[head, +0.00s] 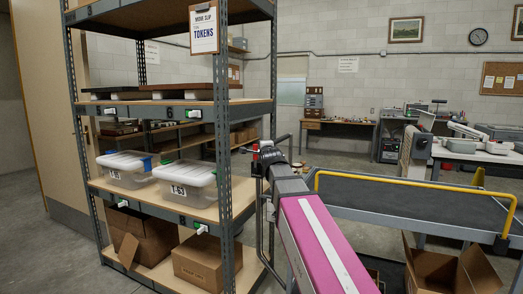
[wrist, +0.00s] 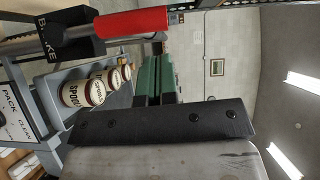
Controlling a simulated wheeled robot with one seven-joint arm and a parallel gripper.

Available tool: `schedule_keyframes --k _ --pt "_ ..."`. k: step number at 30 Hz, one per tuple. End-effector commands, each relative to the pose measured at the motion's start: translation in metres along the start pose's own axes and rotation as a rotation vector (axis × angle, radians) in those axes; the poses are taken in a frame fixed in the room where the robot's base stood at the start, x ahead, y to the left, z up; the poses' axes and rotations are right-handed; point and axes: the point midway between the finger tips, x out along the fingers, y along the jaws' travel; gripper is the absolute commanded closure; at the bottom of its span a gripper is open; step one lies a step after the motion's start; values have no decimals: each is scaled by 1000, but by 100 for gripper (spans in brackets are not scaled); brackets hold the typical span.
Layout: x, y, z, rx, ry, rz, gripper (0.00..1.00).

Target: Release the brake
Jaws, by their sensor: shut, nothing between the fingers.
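In the wrist view, a red brake handle (wrist: 132,22) runs out from a black block (wrist: 70,38) lettered BRAKE at the top left. The wrist picture is turned on its side. In the head view, my gripper (head: 262,150) is at the far end of my arm, beside the shelving's front right post. It is small there and partly hidden by my wrist. It is shut and empty. A small red patch shows by it in the head view, too small to identify. I see no grip on the red handle, and cannot tell whether they touch.
The shelving (head: 230,195) on the left holds lidded tubs (head: 186,178) and cardboard boxes (head: 206,265). A cart with a yellow rail (head: 400,180) stands at the right. An open box (head: 450,272) is at the lower right. Labelled spools (wrist: 85,92) show below the brake block.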

Motion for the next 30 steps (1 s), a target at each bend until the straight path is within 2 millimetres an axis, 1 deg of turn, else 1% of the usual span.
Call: schedule_keyframes --k 1,2,3,9,12,15,19,30 --pt "-9 1 -4 0 1 0 100" --pt "-13 1 -6 1 1 0 100" --pt "-24 2 -5 0 0 0 100" --pt "-68 3 -4 0 0 -1 100" --pt "-87 3 -4 0 1 0 100" --pt "-100 4 -4 0 1 0 100" --pt "-108 4 -4 -1 1 0 100" --pt "-108 5 -5 -6 1 6 100"
